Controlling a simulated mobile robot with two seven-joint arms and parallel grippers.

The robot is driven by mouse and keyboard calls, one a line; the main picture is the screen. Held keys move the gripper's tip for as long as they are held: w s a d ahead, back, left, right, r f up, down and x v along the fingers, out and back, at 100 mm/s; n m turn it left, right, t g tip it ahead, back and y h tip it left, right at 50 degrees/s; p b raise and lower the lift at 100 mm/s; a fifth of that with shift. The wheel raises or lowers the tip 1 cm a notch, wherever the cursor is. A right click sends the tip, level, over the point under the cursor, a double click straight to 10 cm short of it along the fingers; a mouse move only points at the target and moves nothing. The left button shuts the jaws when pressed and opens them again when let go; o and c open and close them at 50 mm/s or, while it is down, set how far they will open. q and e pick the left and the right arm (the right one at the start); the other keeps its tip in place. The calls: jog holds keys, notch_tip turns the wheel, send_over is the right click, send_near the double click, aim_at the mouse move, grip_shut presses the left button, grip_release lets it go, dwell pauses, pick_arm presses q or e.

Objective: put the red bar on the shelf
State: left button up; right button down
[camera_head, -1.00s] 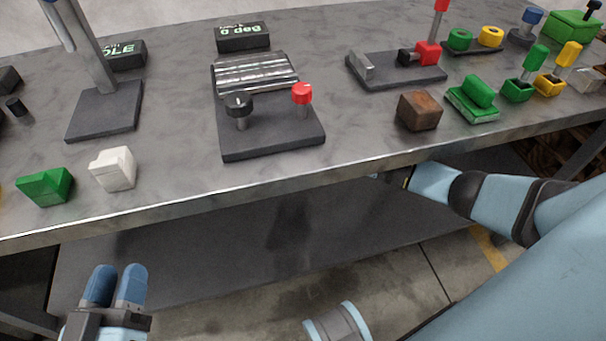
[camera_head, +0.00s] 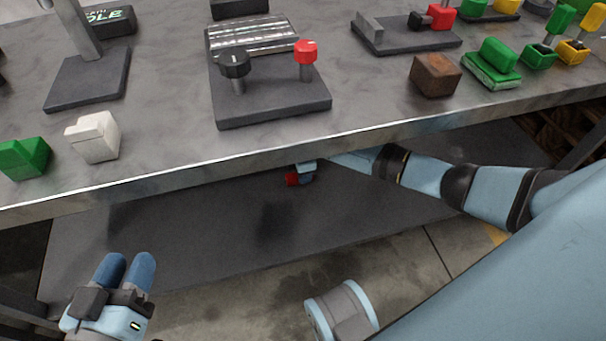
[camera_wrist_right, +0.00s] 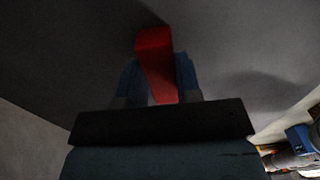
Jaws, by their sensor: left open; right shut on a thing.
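The red bar (camera_head: 291,180) shows as a small red end below the table's front edge in the head view. In the right wrist view the red bar (camera_wrist_right: 154,58) stands out between the two blue fingers of my right gripper (camera_wrist_right: 158,80), which is shut on it. My right gripper (camera_head: 305,175) is under the tabletop, above the dark lower shelf (camera_head: 190,225), partly hidden by the table edge. I cannot tell whether the bar touches the shelf. My left gripper (camera_head: 126,270) is open and empty at the lower left, in front of the shelf.
The grey tabletop (camera_head: 160,110) overhangs the shelf and my right arm reaches under it. A black stand with a black and a red knob (camera_head: 306,52), a brown block (camera_head: 435,76), a white block (camera_head: 93,137) and green blocks sit on top. The visible shelf is bare.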

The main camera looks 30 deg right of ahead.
pick_arm(q)
jog(key=shift+r, duration=0.15)
pick_arm(e)
jog(key=shift+r, duration=0.2)
jog(key=shift+f, duration=0.1)
jog(key=c, duration=0.8)
grip_release()
jog(key=shift+f, duration=0.1)
jog(key=shift+r, duration=0.2)
pick_arm(q)
notch_tip(320, 180, up, 7)
jog(key=n+t+p, duration=0.1)
jog(key=t+p, duration=0.1)
jog(key=p, duration=0.3)
jog(key=shift+s+a+t, duration=0.15)
jog(key=shift+a+t, duration=0.1)
jog(key=shift+t, duration=0.15)
pick_arm(e)
notch_tip(320, 180, up, 12)
